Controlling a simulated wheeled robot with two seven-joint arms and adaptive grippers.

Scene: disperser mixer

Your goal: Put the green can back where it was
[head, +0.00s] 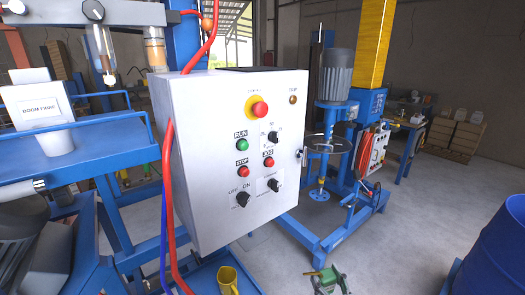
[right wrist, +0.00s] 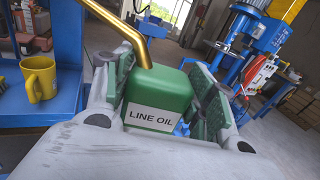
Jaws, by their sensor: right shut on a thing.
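The green can (right wrist: 160,90) has a "LINE OIL" label and a brass spout that curves up to the left in the right wrist view. My right gripper (right wrist: 166,78) is shut on it, with one padded finger on each side of the can. In the head view the right gripper (head: 328,281) shows small at the bottom edge, right of the control box and over the floor area. The can's base is hidden in the wrist view. My left gripper is not in view.
A yellow mug (head: 228,280) stands on a blue surface just below the white control box (head: 225,150); it also shows in the right wrist view (right wrist: 40,80). The blue mixer (head: 330,150) stands behind on the right. A blue drum (head: 495,250) stands at the right edge.

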